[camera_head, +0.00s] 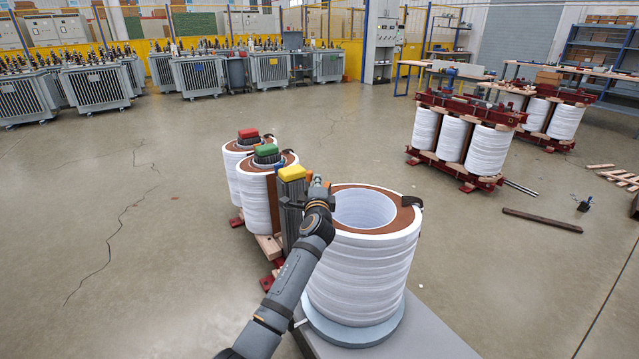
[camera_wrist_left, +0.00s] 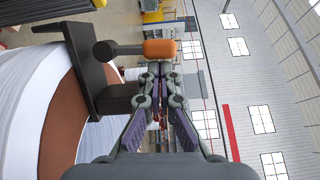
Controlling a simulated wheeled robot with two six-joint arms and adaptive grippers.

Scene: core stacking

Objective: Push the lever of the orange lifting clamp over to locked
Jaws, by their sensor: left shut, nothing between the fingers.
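In the left wrist view a dark clamp (camera_wrist_left: 88,75) grips the rim of a white coil with a brown top. Its lever (camera_wrist_left: 125,48) ends in an orange handle (camera_wrist_left: 160,49) that points to the right in that picture. My left gripper (camera_wrist_left: 158,68) is shut and empty, its fingertips close to the orange handle; I cannot tell whether they touch it. In the head view my left gripper (camera_head: 319,187) is at the left rim of the large white coil (camera_head: 362,262) and hides most of the clamp there. My right gripper is not in view.
The large coil stands on a grey surface (camera_head: 432,335). A second dark clamp (camera_head: 411,201) sits on its right rim. Core legs with yellow (camera_head: 292,173), green (camera_head: 266,150) and red (camera_head: 248,133) tops stand to the left. Open floor lies further left.

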